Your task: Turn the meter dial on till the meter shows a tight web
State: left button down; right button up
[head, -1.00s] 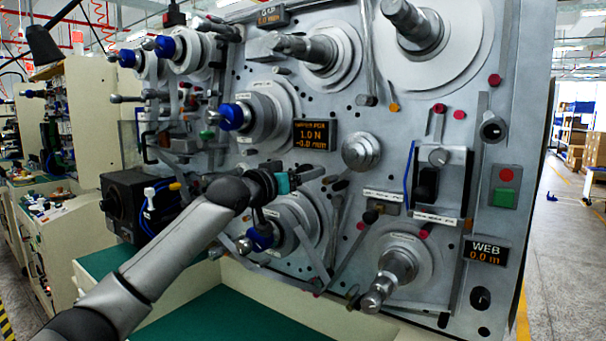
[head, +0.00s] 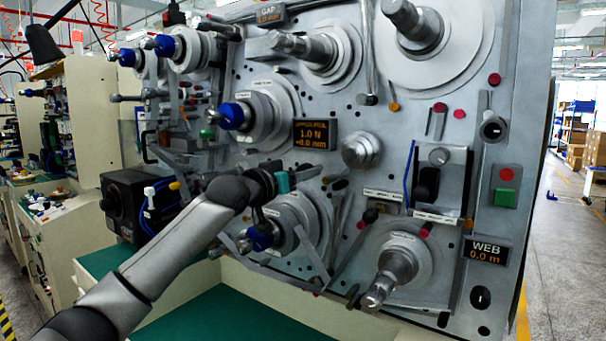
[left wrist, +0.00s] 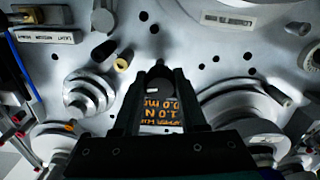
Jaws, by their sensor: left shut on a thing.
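The meter (head: 315,134) is a dark display with orange digits in the middle of the panel, reading 1.0 N and about 0.0 mm. In the left wrist view the meter (left wrist: 159,116) appears upside down, partly hidden by my gripper. The meter dial (left wrist: 153,91) looks like a small dark knob with a white mark, between my fingers. My left gripper (head: 328,179) is just below the meter in the head view; in the left wrist view its fingers (left wrist: 159,76) are closed around the dial. My right gripper is out of view.
A WEB display (head: 486,251) reads 0.0 m, with a black knob (head: 480,298) below it. A metal spindle (head: 390,272) juts out at lower right. A blue-tipped spindle (head: 260,237) is close under my left gripper. A green surface (head: 225,318) lies below the panel.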

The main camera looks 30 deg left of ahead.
pick_arm(q)
jog(key=m+p, duration=0.5)
jog(key=p, duration=0.2)
jog(key=shift+r, duration=0.15)
jog(key=shift+m+p, duration=1.35)
jog(key=shift+m, duration=0.15)
jog(key=shift+c, duration=2.2)
grip_release()
jog(key=shift+f, duration=0.2)
